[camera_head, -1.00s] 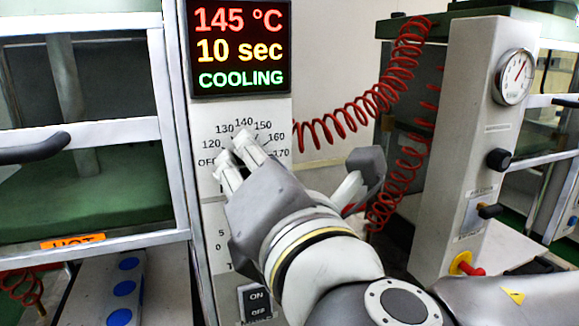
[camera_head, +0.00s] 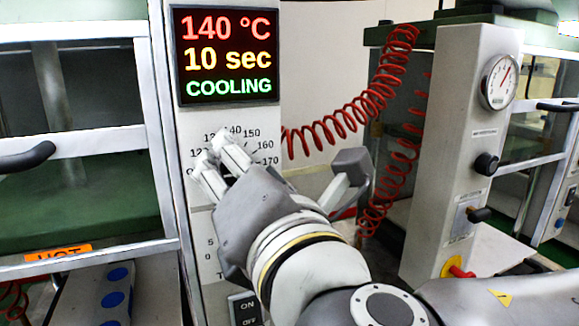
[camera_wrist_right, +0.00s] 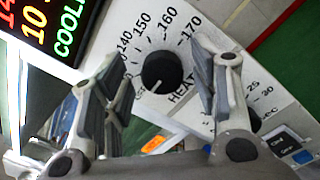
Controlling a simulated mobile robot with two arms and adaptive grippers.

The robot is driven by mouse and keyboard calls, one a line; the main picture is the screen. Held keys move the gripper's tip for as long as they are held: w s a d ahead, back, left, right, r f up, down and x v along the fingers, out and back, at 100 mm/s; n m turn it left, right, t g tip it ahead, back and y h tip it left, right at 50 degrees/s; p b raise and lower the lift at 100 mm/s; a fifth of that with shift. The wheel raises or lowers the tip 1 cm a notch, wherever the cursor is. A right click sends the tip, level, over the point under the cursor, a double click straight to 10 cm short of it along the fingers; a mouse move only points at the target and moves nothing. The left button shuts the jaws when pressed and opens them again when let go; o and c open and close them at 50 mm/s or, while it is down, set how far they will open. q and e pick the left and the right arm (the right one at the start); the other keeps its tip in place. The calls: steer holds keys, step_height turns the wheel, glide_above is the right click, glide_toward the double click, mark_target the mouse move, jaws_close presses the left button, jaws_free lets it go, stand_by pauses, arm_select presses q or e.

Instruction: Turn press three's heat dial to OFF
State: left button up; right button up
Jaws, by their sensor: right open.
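Press three's heat dial (camera_wrist_right: 163,72) is a round black knob on a white panel in the right wrist view. Its short white pointer mark faces the lower left, toward the partly hidden OFF label. My right gripper (camera_wrist_right: 160,58) is open, with one finger on each side of the dial. Whether the fingers touch the knob I cannot tell. In the head view, the right gripper (camera_head: 213,157) is in front of the dial scale and hides the knob. The display (camera_head: 227,56) above reads 140 °C, 10 sec, COOLING. My left gripper is not in view.
An ON/OFF switch (camera_head: 245,308) is below the dial panel. A press with an orange HOT label (camera_head: 58,253) is at the left. A red coiled hose (camera_head: 350,118) hangs behind my arm. A column with a gauge (camera_head: 501,82) stands at the right.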

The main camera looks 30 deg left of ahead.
steer(key=v, duration=0.7)
steer(key=shift+d, duration=0.25)
steer(key=shift+s, duration=0.15)
